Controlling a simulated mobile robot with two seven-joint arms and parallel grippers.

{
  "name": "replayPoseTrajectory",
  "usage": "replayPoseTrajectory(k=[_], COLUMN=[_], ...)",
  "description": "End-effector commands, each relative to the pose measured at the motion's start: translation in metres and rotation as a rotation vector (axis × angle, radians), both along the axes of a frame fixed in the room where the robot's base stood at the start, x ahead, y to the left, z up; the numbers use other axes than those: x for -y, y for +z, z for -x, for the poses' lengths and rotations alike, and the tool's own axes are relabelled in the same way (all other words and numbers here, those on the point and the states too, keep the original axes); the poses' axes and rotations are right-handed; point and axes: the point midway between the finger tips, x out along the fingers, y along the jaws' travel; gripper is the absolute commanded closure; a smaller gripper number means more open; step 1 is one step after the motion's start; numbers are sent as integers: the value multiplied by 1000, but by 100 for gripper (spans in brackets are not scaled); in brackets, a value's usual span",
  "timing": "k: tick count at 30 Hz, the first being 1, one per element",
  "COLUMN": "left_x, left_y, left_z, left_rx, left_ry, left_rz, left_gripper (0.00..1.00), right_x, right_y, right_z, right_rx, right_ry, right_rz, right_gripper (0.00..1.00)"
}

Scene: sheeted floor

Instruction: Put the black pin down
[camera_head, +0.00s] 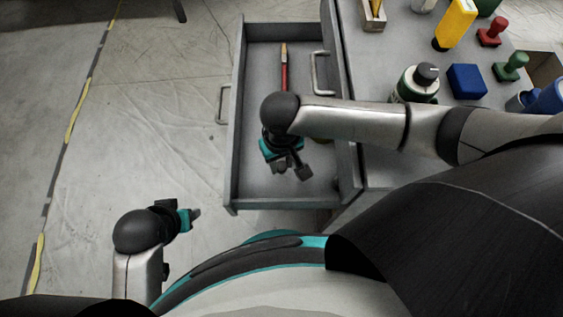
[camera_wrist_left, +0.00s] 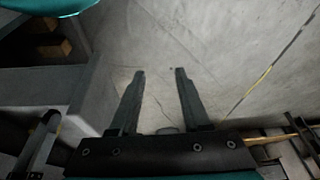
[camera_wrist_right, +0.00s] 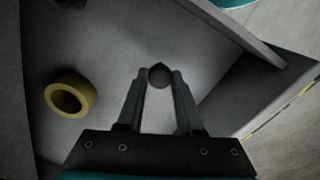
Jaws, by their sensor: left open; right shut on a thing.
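The black pin (camera_wrist_right: 160,75) is between the fingertips of my right gripper (camera_wrist_right: 159,80), which is shut on it. Its rounded dark end shows in the right wrist view. In the head view my right gripper (camera_head: 297,172) hangs over the open grey drawer (camera_head: 262,75), near its front end; I cannot tell whether the pin touches the drawer floor. My left gripper (camera_head: 193,214) is open and empty, left of the drawer over the bare floor. Its two spread fingers (camera_wrist_left: 159,75) show in the left wrist view.
A yellow ring (camera_wrist_right: 86,88) lies in the drawer beside my right gripper. A red-handled tool (camera_head: 284,76) lies at the drawer's far end. The cabinet top holds a blue block (camera_head: 467,81), a dark-capped bottle (camera_head: 417,84) and stamps.

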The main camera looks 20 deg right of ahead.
Motion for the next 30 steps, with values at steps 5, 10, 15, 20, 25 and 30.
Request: replayPoseTrajectory(k=[5, 10, 15, 20, 25, 30], left_x=[0, 0, 0, 0, 0, 0], left_y=[3, 2, 0, 0, 0, 0], left_z=[0, 0, 1, 1, 1, 1], left_rx=[2, 2, -2, -2, -2, -2], left_ry=[0, 0, 0, 0, 0, 0], left_rz=[-1, 0, 0, 0, 0, 1], left_gripper=[53, 53, 53, 53, 53, 53], right_x=[0, 0, -1, 0, 0, 0], right_y=[-1, -1, -4, -4, -4, -2], right_z=[0, 0, 0, 0, 0, -1], right_rx=[2, 1, 1, 1, 1, 2], right_ry=[1, 0, 1, 1, 0, 1], right_rz=[-1, -1, -1, -1, 0, 0], right_gripper=[100, 100, 56, 38, 35, 35])
